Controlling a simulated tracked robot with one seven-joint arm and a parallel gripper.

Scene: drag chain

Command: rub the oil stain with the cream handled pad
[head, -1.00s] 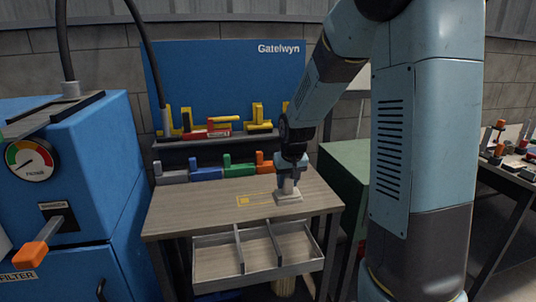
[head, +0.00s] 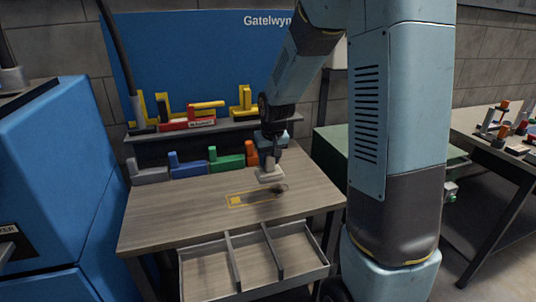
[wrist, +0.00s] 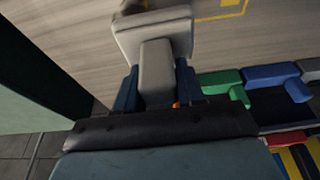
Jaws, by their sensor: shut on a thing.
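The cream handled pad (head: 270,174) is in my gripper (head: 270,157), which is shut on its upright handle. The pad appears a little above the tabletop. In the wrist view, the handle (wrist: 156,68) stands between the two blue fingers and the wide pad base (wrist: 150,30) lies beyond it. A dark smudge (head: 279,190), looking like the oil stain, lies on the wood just below the pad, at the right end of a yellow outlined marking (head: 236,201). I cannot tell how much of the smudge is shadow.
The wooden bench (head: 165,220) is clear at its left and front. Grey, blue, green and orange handled blocks (head: 187,163) line its back, below a shelf (head: 150,135) of yellow and red pieces. An open divided drawer (head: 205,272) juts out in front.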

